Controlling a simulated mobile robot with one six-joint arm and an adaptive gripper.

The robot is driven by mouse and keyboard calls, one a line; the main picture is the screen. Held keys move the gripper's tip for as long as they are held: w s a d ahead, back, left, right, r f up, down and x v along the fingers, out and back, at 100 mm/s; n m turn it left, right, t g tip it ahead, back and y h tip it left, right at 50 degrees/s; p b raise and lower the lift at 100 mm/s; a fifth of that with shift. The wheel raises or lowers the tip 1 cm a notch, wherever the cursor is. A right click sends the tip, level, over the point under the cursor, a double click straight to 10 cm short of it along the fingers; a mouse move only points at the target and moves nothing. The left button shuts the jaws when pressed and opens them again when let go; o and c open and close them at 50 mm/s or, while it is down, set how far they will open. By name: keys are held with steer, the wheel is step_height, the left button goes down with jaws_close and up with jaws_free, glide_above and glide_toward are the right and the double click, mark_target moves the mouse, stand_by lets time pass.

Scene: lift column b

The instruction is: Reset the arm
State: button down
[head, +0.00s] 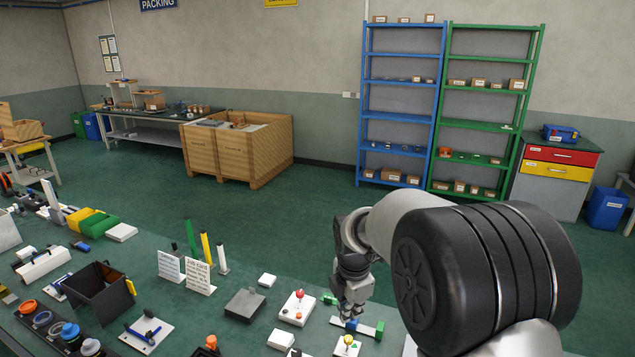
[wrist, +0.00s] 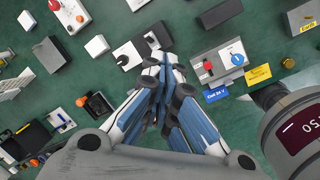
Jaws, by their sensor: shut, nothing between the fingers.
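My gripper (head: 351,316) hangs from my arm over the right part of the green-topped table in the head view. It points downward above a white plate with green end pieces (head: 366,328). In the wrist view my gripper (wrist: 164,62) is shut, with its blue and white fingers together and nothing between them. The height of the fingertips above the table things is hard to tell. My large grey and black arm link hides part of the table at the right.
Below lie a red-knobbed white box (head: 299,306), a dark grey box (head: 245,304) and a black open bin (head: 101,292). The wrist view shows a box with red and blue knobs (wrist: 218,62) close to the fingers. Shelves and a wooden crate (head: 238,147) stand farther back.

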steer(key=s+d+r+m+t+b, duration=0.1)
steer(key=s+d+r+m+b, duration=0.1)
steer(key=s+r+m, duration=0.5)
steer(key=s+d+r+m+b, duration=0.1)
steer(key=s+d+r+m, duration=0.3)
steer(key=s, duration=0.6)
steer(key=s+f+m+b, duration=0.1)
steer(key=s+f+m, duration=0.1)
steer(key=s+m, duration=0.3)
steer(key=s+f+m+t+b, duration=0.1)
steer(key=s+f+m+b, duration=0.1)
steer(key=s+m, duration=0.4)
steer(key=s, duration=0.4)
steer(key=shift+s+d+f+m+t, duration=0.15)
steer(key=shift+d+f+m+t, duration=0.15)
steer(key=shift+a, duration=0.1)
